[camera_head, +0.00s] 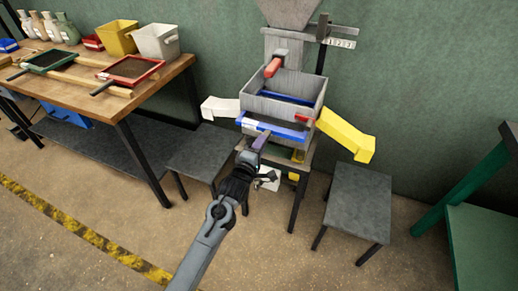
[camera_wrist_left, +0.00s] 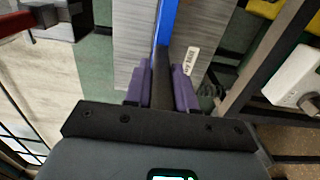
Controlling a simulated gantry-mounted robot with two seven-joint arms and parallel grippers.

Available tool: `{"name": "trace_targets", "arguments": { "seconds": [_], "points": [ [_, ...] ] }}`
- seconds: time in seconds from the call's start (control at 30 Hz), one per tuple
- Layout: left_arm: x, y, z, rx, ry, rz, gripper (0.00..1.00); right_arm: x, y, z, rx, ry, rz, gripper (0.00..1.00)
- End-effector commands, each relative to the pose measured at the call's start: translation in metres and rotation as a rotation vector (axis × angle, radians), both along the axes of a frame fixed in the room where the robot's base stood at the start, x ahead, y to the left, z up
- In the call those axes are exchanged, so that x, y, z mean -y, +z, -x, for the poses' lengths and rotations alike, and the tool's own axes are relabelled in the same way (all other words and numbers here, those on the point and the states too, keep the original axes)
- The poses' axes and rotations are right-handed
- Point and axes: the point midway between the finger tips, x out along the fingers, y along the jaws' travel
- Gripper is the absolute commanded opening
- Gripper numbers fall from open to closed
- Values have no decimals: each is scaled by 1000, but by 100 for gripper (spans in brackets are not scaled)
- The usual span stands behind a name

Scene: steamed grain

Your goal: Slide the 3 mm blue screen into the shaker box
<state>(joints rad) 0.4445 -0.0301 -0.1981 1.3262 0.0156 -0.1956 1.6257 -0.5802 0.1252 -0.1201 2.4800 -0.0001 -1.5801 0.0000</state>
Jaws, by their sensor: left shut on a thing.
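The blue screen (camera_head: 275,129) sits at the front of the grey shaker box (camera_head: 262,105). Its blue front bar sticks out from the box's front face, and a strip of blue also shows inside the box. My left gripper (camera_head: 259,147) is in front of the box, its purple fingers shut on the screen's handle. In the left wrist view the dark handle lies between the fingers (camera_wrist_left: 166,88), with the blue screen (camera_wrist_left: 166,22) seen edge-on beyond, against the grey box wall (camera_wrist_left: 208,28). How deep the screen sits is partly hidden. My right gripper is out of view.
A yellow chute (camera_head: 346,134) sticks out right of the box and a white chute (camera_head: 220,108) left. Grey stools (camera_head: 204,150) (camera_head: 358,205) stand on both sides. The wooden bench (camera_head: 147,88) at left holds a green-framed screen (camera_head: 48,62), a red-framed screen (camera_head: 151,70) and bins.

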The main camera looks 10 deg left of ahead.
Motion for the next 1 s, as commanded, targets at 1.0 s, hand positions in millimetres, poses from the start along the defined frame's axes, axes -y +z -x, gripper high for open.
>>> {"name": "trace_targets", "arguments": {
  "seconds": [1.0],
  "points": [
    [4,3,-20,7,-1,2,0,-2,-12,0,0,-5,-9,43]
  ]
}}
